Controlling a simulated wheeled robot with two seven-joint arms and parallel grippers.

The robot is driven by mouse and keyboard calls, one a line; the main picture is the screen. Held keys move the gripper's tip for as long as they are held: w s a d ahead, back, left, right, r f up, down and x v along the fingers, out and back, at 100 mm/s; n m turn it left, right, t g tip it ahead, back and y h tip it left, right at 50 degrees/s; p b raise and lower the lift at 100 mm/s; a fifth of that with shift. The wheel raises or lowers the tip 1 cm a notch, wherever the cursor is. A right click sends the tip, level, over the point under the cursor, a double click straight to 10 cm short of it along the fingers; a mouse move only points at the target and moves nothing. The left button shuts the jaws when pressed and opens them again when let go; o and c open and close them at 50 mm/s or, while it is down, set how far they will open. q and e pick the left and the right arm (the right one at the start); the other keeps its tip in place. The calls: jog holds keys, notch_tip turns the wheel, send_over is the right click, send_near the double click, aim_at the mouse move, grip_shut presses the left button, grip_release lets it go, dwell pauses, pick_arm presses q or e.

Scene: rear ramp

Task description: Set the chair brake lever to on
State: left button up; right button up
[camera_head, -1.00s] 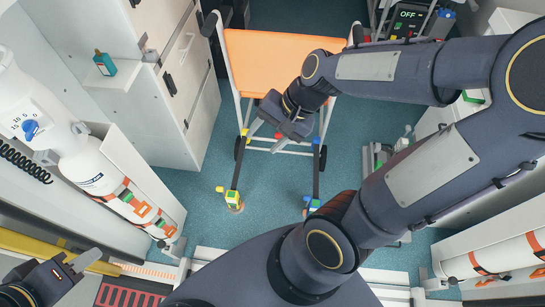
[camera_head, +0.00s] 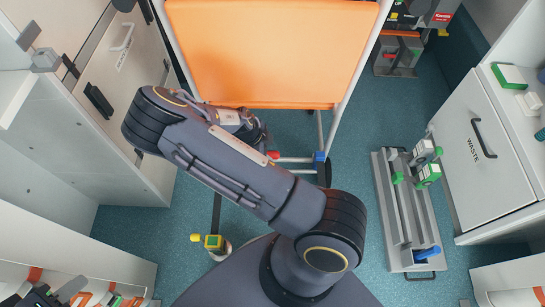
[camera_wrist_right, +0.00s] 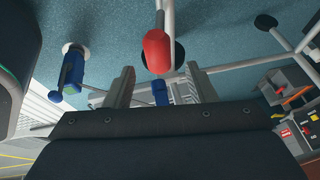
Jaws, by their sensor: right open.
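The chair has an orange seat (camera_head: 270,50) on a white tube frame. A red-tipped lever (camera_head: 273,154), which looks like the brake lever, shows low on its frame. In the right wrist view the red grip (camera_wrist_right: 157,50) stands just beyond the fingertips, roughly midway between them, not clasped. A blue part (camera_wrist_right: 160,92) shows between the fingers. My right gripper (camera_wrist_right: 155,85) is open and empty; in the head view my own arm hides most of it.
A yellow-and-green strap fitting (camera_head: 212,241) sits on the floor; a blue one (camera_wrist_right: 70,75) shows in the wrist view. A grey rail unit (camera_head: 405,215) with green parts lies right of the chair. White cabinets (camera_head: 485,150) stand on both sides.

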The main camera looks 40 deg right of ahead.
aim_at(276, 156)
jog(key=b+x, duration=0.2)
jog(key=x, duration=0.5)
jog(key=shift+s+d+f+b, duration=0.1)
jog(key=shift+s+d+b, duration=0.05)
jog(key=shift+b, duration=0.2)
jog(key=shift+d+f, duration=0.1)
jog(key=shift+f, duration=0.15)
jog(key=shift+c, duration=0.4)
grip_shut()
